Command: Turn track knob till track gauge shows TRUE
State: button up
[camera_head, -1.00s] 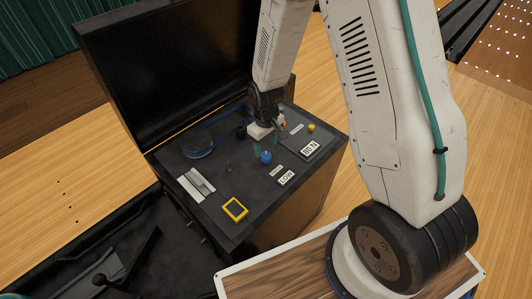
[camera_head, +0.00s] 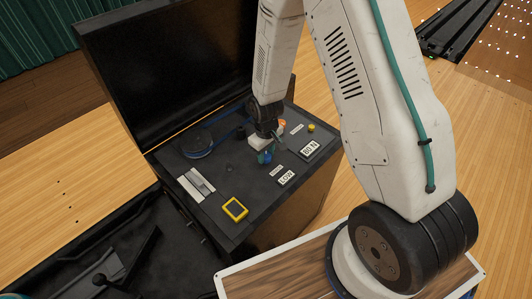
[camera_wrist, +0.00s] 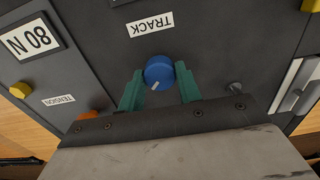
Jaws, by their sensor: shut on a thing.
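The blue track knob (camera_wrist: 158,70) sits beside the TRACK label (camera_wrist: 151,24) on the dark panel, with a white pointer mark on its rim. My gripper (camera_wrist: 160,84) has its green fingers on both sides of the knob and is shut on it. In the head view my gripper (camera_head: 267,153) is down at the panel and partly covers the knob (camera_head: 264,158). The track gauge (camera_head: 287,178) near the panel's front edge reads LOW. In the wrist view only the gauge's edge shows at the top.
An orange part (camera_wrist: 88,115) and a grey stub (camera_wrist: 235,88) flank my gripper. A yellow-framed square (camera_head: 235,209) lies front left. A raised black lid (camera_head: 170,65) stands behind.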

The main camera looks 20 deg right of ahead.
jog(key=m, duration=0.8)
dwell(0.4)
jog(key=shift+m, duration=0.5)
jog(key=o, duration=1)
jog(key=shift+r, duration=0.15)
